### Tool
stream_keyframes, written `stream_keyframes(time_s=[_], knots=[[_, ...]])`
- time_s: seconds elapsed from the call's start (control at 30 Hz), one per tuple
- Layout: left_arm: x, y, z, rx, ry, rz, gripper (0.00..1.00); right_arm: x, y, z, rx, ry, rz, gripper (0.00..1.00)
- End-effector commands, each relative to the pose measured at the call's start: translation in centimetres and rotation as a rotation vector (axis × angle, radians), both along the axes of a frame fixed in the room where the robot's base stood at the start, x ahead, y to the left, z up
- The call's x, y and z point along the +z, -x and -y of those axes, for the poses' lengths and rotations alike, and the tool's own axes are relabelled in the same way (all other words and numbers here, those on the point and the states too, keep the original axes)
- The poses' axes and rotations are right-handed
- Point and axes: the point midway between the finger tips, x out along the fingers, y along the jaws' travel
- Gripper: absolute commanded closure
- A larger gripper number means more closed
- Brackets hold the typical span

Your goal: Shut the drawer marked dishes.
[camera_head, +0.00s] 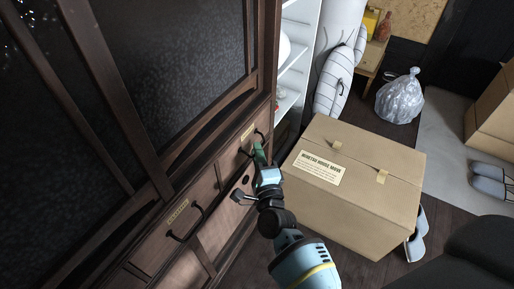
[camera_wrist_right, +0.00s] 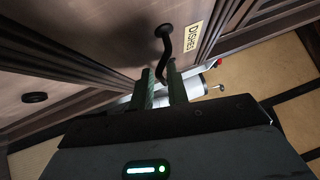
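The drawer marked dishes (camera_wrist_right: 120,57) fills the upper part of the right wrist view, with its label (camera_wrist_right: 195,37) right of a dark curved handle (camera_wrist_right: 164,42). In the head view its label (camera_head: 247,130) is too small to read, and the gripper partly hides its front. My right gripper (camera_head: 260,154) is at this handle. In the wrist view its two greenish fingers (camera_wrist_right: 162,87) stand close together on either side of the handle's lower end, and it looks shut on it. How far the drawer stands out is hard to tell. My left gripper is not in view.
Another drawer with a label and handle (camera_head: 187,222) is at lower left of the same dark cabinet. A large cardboard box (camera_head: 375,190) stands on the floor close to the right of my right arm. White shelves (camera_head: 291,75) and a plastic bag (camera_head: 400,97) are farther back.

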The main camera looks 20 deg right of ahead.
Motion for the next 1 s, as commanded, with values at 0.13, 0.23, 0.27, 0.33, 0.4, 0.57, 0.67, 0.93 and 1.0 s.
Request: stream_keyframes(time_s=[0.13,0.23,0.27,0.33,0.4,0.57,0.67,0.93,1.0], knots=[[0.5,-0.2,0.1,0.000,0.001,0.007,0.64,-0.3,2.5,-0.2,-0.001,0.001,-0.001,0.84],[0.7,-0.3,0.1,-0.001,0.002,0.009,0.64,-0.4,4.0,-0.4,-0.001,0.001,0.001,0.84],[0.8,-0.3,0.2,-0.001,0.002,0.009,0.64,-0.5,4.3,-0.4,-0.001,0.001,0.001,0.84],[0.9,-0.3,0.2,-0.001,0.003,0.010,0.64,-0.5,5.0,-0.5,-0.001,0.001,0.002,0.84],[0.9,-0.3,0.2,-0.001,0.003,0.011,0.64,-0.6,5.6,-0.6,-0.002,0.000,0.002,0.84],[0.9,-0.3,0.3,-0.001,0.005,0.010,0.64,-0.6,6.0,-0.7,-0.003,0.000,0.005,0.84],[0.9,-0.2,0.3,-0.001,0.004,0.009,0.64,-0.6,6.0,-0.6,-0.003,0.000,0.004,0.84],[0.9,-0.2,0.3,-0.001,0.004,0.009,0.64,-0.7,6.0,-0.6,-0.003,0.000,0.004,0.84],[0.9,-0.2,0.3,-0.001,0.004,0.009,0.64,-0.7,6.0,-0.6,-0.003,0.000,0.004,0.84]])
